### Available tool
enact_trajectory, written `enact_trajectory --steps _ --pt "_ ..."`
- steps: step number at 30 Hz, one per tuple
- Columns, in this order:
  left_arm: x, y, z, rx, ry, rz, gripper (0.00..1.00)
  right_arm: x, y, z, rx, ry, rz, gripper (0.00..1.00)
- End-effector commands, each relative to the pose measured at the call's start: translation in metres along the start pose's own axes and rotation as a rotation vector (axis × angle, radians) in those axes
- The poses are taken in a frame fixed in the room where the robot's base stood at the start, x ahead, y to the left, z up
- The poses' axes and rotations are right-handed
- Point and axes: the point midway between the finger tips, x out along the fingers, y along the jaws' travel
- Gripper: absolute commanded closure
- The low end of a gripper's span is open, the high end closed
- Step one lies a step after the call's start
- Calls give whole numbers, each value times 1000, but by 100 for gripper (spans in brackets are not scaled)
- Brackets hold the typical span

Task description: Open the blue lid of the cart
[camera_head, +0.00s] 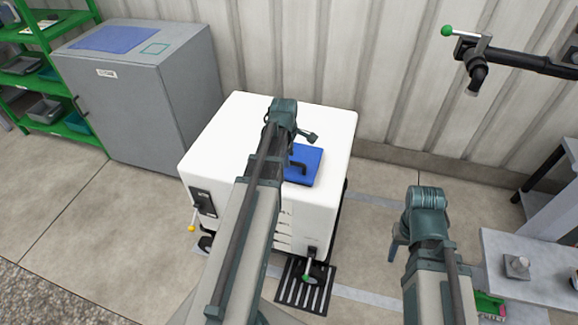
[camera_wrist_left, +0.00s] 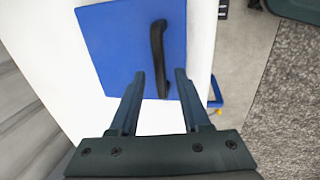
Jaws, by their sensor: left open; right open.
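The white cart (camera_head: 222,137) stands near the wall, with a flat blue lid (camera_head: 312,156) lying on its top; the lid looks closed. The lid carries a dark bar handle (camera_head: 297,165), which also shows in the left wrist view (camera_wrist_left: 157,45). My left gripper (camera_head: 311,136) is over the cart top by the lid, partly hidden by its arm. In the left wrist view my left gripper (camera_wrist_left: 160,72) is open and empty, with the handle's near end between its fingers in the picture; the height gap cannot be told. My right gripper (camera_head: 396,250) is mostly hidden behind its wrist, right of the cart.
A grey cabinet (camera_head: 125,105) and green shelves (camera_head: 75,130) stand at the left. A dark pipe with a green-knobbed valve (camera_head: 480,50) is at the upper right. A grey bench (camera_head: 535,280) is at the lower right. A floor grate (camera_head: 304,290) lies before the cart.

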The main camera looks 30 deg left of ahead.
Motion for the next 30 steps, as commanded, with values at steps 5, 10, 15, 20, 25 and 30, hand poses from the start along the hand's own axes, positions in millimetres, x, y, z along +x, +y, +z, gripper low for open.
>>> enact_trajectory --steps 5,10,15,20,25,30 --pt "15 0 0 0 0 0 53 14 -1 -1 0 0 0 50" --pt "14 0 0 0 0 0 53 14 -1 -1 0 0 0 50" --pt "14 0 0 0 0 0 66 13 -1 -1 0 0 0 50" --pt "14 0 0 0 0 0 94 13 -1 -1 0 0 0 50" --pt "14 0 0 0 0 0 100 13 -1 -1 0 0 0 50" --pt "14 0 0 0 0 0 100 13 -1 -1 0 0 0 50"
